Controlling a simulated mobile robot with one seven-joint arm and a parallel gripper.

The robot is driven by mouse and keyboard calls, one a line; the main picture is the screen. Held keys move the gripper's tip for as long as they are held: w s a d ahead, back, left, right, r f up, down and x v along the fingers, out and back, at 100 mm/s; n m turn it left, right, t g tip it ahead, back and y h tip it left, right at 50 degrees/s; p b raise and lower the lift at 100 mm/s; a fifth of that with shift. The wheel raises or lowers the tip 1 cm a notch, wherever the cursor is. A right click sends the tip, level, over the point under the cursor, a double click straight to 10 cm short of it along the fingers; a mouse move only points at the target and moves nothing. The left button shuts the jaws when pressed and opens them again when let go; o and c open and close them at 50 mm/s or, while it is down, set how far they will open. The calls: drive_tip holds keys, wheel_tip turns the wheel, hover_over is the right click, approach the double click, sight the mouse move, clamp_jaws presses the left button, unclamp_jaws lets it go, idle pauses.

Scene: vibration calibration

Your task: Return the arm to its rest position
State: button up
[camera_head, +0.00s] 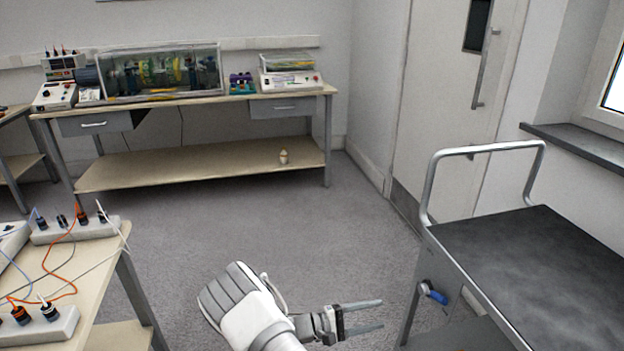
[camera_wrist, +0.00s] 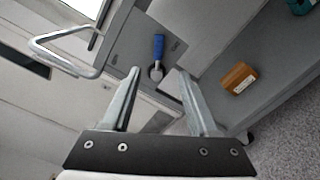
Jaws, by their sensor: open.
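My gripper (camera_head: 362,317) is at the bottom centre of the head view, pointing right toward the cart. Its two fingers are apart with nothing between them. In the wrist view the open fingers (camera_wrist: 160,100) frame part of the cart's side. My arm's white and grey links show to the left of the gripper, in the air above the floor. The rest of the arm is cut off by the frame.
A cart with a dark top (camera_head: 540,245) and metal handle stands right of my gripper. A blue-handled tool (camera_head: 433,293) is on its side; an orange-brown box (camera_wrist: 238,77) is on its shelf. A bench with wired sockets (camera_head: 75,229) stands left. Grey floor (camera_head: 270,215) ahead is clear.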

drive_tip(key=s+a+r+m+t+y, duration=0.1)
drive_tip(key=s+a+r+m+y, duration=0.1)
drive_tip(key=s+r+y, duration=0.7)
drive_tip(key=s+a+r+m+t+y, duration=0.1)
drive_tip(key=s+a+r+m+y, duration=0.15)
drive_tip(key=s+r, duration=0.8)
drive_tip(key=s+a+r+m+t+y, duration=0.15)
drive_tip(key=s+r+m+y, duration=0.35)
drive_tip(key=r, duration=1)
wheel_tip(320, 180, up, 20)
drive_tip(key=n+y+p, duration=0.1)
drive_tip(key=n+p, duration=0.1)
drive_tip(key=p, duration=1.8)
drive_tip(key=shift+w+a+f, duration=0.15)
drive_tip(key=shift+w+a, duration=0.05)
drive_tip(key=shift+a, duration=0.15)
drive_tip(key=shift+f, duration=0.1)
drive_tip(key=shift+c, duration=0.8)
drive_tip(key=shift+d, duration=0.2)
